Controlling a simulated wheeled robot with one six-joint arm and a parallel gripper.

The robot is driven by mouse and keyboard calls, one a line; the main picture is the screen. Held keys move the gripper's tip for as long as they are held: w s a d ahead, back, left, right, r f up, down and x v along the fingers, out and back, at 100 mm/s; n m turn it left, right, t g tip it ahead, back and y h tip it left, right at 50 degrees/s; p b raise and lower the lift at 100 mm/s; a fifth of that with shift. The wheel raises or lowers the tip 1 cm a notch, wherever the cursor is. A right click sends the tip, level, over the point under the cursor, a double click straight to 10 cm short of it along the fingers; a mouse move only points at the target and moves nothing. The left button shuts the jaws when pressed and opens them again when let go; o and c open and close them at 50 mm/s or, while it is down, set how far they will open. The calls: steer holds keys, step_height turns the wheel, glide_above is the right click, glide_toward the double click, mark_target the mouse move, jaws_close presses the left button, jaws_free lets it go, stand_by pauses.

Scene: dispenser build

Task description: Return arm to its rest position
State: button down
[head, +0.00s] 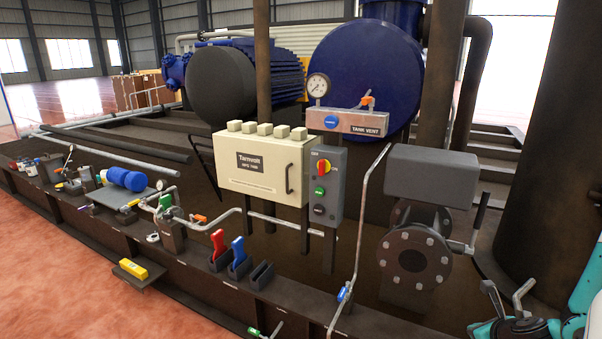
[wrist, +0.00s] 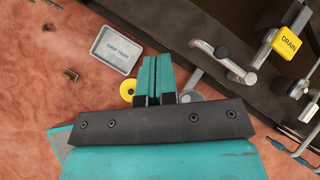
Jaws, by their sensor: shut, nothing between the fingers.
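My gripper (wrist: 156,64) shows in the wrist view with its two teal fingers pressed together, empty. It points toward the red floor beside the dark skid edge. A grey tray marked DRIP TRAY (wrist: 115,50) lies on the floor to the left of the fingertips. In the head view, teal and dark parts of my arm show at the bottom right corner, cut off by the frame edge. Whether the fingers themselves show there, I cannot tell.
A yellow DRAIN tag (wrist: 289,43) and metal pipework sit on the skid right of my gripper. A yellow ring (wrist: 127,90) is partly hidden behind the fingers. A cream control box (head: 262,165), a flanged valve (head: 414,258) and a thin upright pipe (head: 360,222) stand on the skid.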

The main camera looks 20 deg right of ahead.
steer(key=w+a+r+n+y, duration=0.5)
steer(key=w+a+r+n, duration=0.5)
steer(key=a+r+n, duration=0.45)
steer(key=s+a+r+n+g+y, duration=0.2)
steer(key=a+r+n, duration=0.3)
steer(key=a+n, duration=0.25)
steer(key=s+a+r+n+g+y, duration=0.1)
steer(key=s+a+r+n+g, duration=0.1)
steer(key=a+r+n, duration=0.5)
steer(key=s+a+r+n+g+h, duration=0.1)
steer(key=s+a+r+n+g, duration=0.15)
steer(key=s+a+n, duration=0.4)
steer(key=s+a+r+n+g+h, duration=0.15)
steer(key=s+a+r+n, duration=0.25)
steer(key=s+n, duration=0.5)
step_height(320, 180, up, 17)
steer(key=s+m+p, duration=0.1)
steer(key=p, duration=1.5)
steer(key=shift+s+y+p, duration=0.15)
steer(key=shift+y+p, duration=0.2)
